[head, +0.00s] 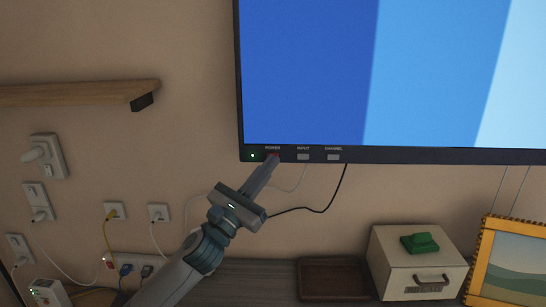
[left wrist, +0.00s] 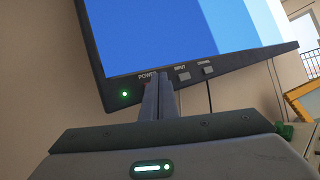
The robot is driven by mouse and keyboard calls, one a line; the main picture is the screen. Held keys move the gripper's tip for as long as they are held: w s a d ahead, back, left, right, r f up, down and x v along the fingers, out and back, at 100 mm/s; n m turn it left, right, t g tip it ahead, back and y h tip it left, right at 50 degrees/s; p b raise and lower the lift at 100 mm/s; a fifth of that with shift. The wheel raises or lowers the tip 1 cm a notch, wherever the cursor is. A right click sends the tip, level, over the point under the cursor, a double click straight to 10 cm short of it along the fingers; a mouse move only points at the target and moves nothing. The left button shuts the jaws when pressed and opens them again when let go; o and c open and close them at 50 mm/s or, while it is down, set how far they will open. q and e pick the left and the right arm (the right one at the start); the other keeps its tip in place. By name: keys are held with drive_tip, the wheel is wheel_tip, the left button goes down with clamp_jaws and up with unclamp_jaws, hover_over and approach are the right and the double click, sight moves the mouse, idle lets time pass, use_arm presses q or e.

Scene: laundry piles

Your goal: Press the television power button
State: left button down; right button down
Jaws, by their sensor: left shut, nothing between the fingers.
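The television (head: 390,75) hangs on the wall with blue bands lit on its screen. Its lower bezel carries a red power button (head: 277,154) under the POWER label, mostly covered by my fingertips. A green light (head: 253,155) glows left of it; the input button (head: 303,157) and channel button (head: 333,157) sit to its right. My left gripper (head: 273,160) is shut and empty, its tips at the power button; I cannot tell if they touch it. In the left wrist view, the shut fingers (left wrist: 158,98) point up at the POWER label and hide the button. My right gripper is not in view.
A wooden shelf (head: 75,94) is on the wall at left, above several sockets with plugs and cords. Below the television are a brown tray (head: 335,293), a beige box (head: 415,268) with a green object (head: 420,243) on top, and a yellow-framed picture (head: 510,262). Cables hang behind.

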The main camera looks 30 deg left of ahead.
use_arm(q)
drive_tip(key=shift+s+d, duration=0.15)
drive_tip(key=shift+s, duration=0.1)
drive_tip(key=shift+s+d+p, duration=0.25)
drive_tip(key=shift+s+d, duration=0.25)
drive_tip(key=shift+s, duration=0.35)
drive_tip(key=shift+s+d+p, duration=0.2)
drive_tip(key=shift+s+d, duration=0.35)
drive_tip(key=shift+s, duration=0.25)
drive_tip(key=shift+s+d+p, duration=0.25)
drive_tip(key=shift+s+d, duration=0.25)
drive_tip(key=shift+s, duration=0.35)
drive_tip(key=shift+f, duration=0.1)
